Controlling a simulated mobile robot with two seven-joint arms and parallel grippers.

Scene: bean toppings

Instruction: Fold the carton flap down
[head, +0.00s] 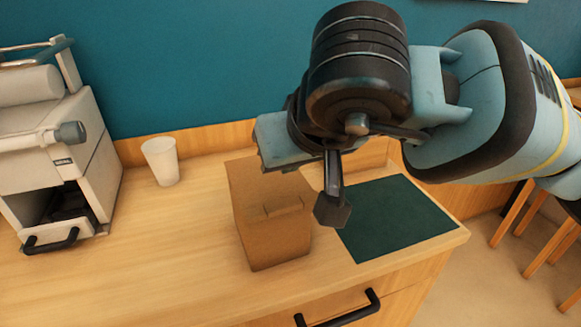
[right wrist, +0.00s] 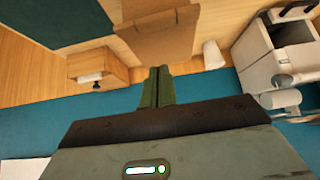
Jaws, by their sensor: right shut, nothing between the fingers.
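The brown carton (head: 273,222) stands on the counter in the middle of the head view, with a small raised tab on its side facing me. My right arm covers part of its top. In the right wrist view, the carton (right wrist: 165,44) is beyond the fingers, and a wide flap panel (right wrist: 156,17) shows at its upper part. My right gripper (right wrist: 157,72) has its fingers together with nothing between them, apparently apart from the carton. My left gripper is out of view.
A white cup (head: 161,160) and a pale coffee machine (head: 65,150) stand left of the carton. A dark green mat (head: 397,217) lies to its right. The right wrist view shows a wooden box with a black knob (right wrist: 100,68).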

